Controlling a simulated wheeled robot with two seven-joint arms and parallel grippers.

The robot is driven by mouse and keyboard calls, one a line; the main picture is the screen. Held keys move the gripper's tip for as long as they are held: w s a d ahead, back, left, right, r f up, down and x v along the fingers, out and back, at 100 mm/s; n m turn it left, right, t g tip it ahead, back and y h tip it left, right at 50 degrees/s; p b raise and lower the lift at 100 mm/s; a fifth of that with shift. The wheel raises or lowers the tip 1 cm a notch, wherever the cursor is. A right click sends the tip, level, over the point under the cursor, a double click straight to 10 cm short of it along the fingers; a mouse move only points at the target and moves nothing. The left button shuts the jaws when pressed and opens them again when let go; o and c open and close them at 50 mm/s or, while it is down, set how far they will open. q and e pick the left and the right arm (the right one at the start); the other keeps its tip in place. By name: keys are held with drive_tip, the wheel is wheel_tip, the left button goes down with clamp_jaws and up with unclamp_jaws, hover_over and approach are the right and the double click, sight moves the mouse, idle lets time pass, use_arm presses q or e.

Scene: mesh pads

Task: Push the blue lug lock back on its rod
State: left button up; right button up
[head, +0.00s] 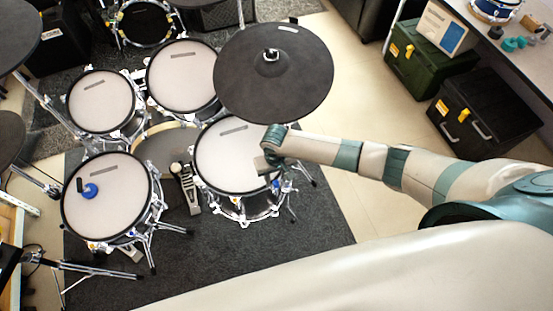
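A small blue piece (287,186), which looks like the lug lock, shows at the right rim of the front right drum (225,160), beside a tension rod. It is too small to tell how it sits on the rod. My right gripper (262,166) hangs over the right part of that drum's head, a little left of and above the blue piece in the picture. It appears apart from the piece. Its fingers are small and partly hidden by the wrist, so I cannot tell whether they are open. My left gripper is not in view.
A round blue object with a black part (90,190) lies on the front left drum (110,205). A dark cymbal pad (273,80) overhangs behind my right wrist. Chrome stands and a pedal (188,190) stand between the drums. Dark cases (480,115) are at right.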

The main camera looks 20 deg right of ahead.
sight(276, 183)
wheel_tip(276, 183, up, 16)
drive_tip(key=b, duration=0.2)
idle(0.8)
